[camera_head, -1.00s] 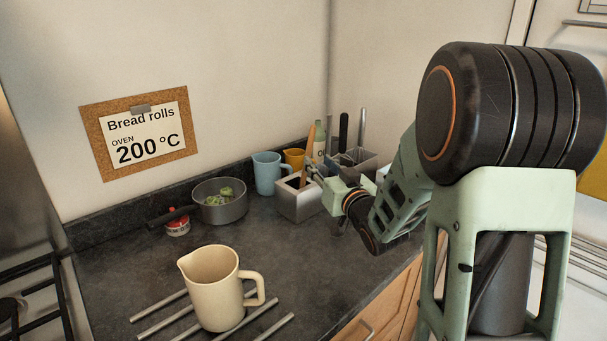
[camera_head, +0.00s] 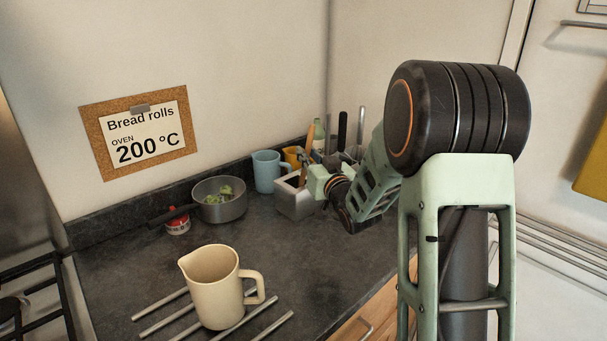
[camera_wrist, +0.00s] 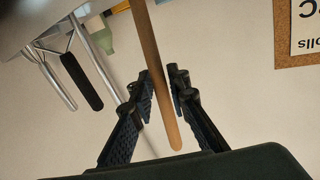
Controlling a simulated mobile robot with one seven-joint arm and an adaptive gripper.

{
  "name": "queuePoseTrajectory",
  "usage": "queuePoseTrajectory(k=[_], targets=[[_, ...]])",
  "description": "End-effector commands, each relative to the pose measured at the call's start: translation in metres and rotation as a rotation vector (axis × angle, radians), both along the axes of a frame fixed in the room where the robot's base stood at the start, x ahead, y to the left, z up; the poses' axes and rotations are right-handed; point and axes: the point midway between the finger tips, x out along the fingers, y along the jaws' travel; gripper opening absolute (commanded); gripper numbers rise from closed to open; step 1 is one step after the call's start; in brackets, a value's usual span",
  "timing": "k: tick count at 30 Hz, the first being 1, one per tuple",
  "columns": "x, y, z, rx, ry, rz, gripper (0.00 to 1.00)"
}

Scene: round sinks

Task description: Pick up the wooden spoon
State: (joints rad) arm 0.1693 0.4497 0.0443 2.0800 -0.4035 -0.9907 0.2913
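The wooden spoon's handle (camera_head: 307,150) rises from the grey utensil box (camera_head: 294,203) on the counter. In the wrist view the wooden handle (camera_wrist: 154,75) runs between the two dark fingers of my gripper (camera_wrist: 160,88). The fingers stand on either side of it, close to it, and it does not look clamped. The handle's end lies inside the gap. The spoon's head is out of sight. In the head view my gripper (camera_head: 309,177) is at the box, its fingers mostly hidden.
A blue mug (camera_head: 267,172), a yellow cup (camera_head: 291,157) and a pan (camera_head: 219,201) stand left of and behind the box. Dark and metal utensils (camera_head: 343,131) rise behind my gripper. A cream jug (camera_head: 213,285) stands on the front rack. The middle counter is clear.

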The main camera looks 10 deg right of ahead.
Motion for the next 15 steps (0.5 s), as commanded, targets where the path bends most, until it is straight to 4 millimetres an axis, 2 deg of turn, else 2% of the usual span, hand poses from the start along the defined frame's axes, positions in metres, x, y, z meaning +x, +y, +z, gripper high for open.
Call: queuePoseTrajectory(k=[1, 3, 15], targets=[[-0.0001, 0.0000, 0.0001, 0.000, 0.000, 0.000, 0.08], [-0.0002, -0.0001, 0.0001, 0.000, 0.000, 0.000, 0.00], [-0.0001, -0.0001, 0.0050, -0.001, -0.002, 0.000, 0.00]])
